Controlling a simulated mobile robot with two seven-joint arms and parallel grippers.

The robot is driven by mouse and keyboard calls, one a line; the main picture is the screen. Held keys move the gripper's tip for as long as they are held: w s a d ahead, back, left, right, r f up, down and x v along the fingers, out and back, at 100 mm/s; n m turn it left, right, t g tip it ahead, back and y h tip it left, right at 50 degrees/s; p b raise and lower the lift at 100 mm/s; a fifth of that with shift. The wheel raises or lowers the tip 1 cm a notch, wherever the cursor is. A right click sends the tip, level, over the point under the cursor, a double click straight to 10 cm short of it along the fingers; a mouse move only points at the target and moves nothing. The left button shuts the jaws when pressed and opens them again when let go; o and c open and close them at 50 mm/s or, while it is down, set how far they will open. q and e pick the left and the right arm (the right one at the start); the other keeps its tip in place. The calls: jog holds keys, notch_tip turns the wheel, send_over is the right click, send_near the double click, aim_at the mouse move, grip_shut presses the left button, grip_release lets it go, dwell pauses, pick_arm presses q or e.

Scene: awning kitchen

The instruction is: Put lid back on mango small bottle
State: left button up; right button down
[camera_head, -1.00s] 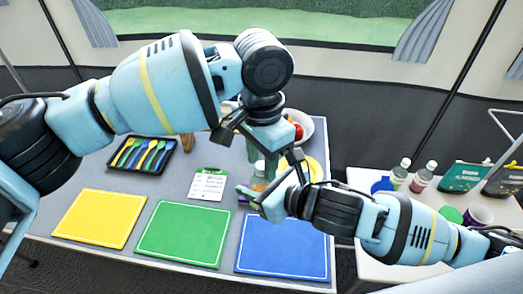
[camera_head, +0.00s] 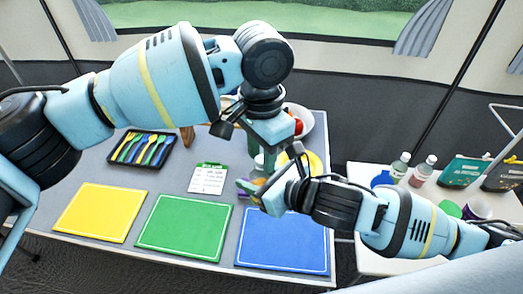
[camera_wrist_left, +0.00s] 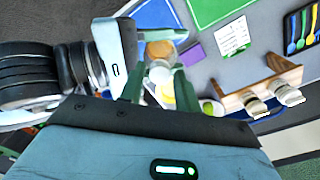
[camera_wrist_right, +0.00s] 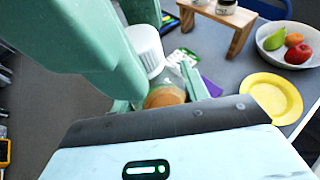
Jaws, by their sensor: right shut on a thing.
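The mango small bottle (camera_wrist_right: 166,98), clear with orange contents, is between the fingers of my right gripper (camera_wrist_right: 165,95), which is shut on it; its orange part also shows in the left wrist view (camera_wrist_left: 160,48). A white ribbed lid (camera_wrist_right: 147,45) is just above the bottle at the fingers of my left gripper (camera_wrist_left: 160,85). I cannot tell whether the left fingers are closed on the lid or whether the lid touches the bottle's neck. In the head view the two grippers meet over the table, and their links mostly hide bottle and lid.
Yellow (camera_head: 98,212), green (camera_head: 185,228) and blue (camera_head: 283,241) boards lie along the front. A cutlery tray (camera_head: 144,148) and a note card (camera_head: 208,178) lie behind. A yellow plate (camera_wrist_right: 272,97), a fruit bowl (camera_wrist_right: 312,43) and a wooden rack (camera_wrist_right: 240,30) stand close to the grippers.

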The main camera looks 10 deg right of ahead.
pick_arm(q)
jog(key=shift+o, duration=1.2)
notch_tip(320, 180, up, 12)
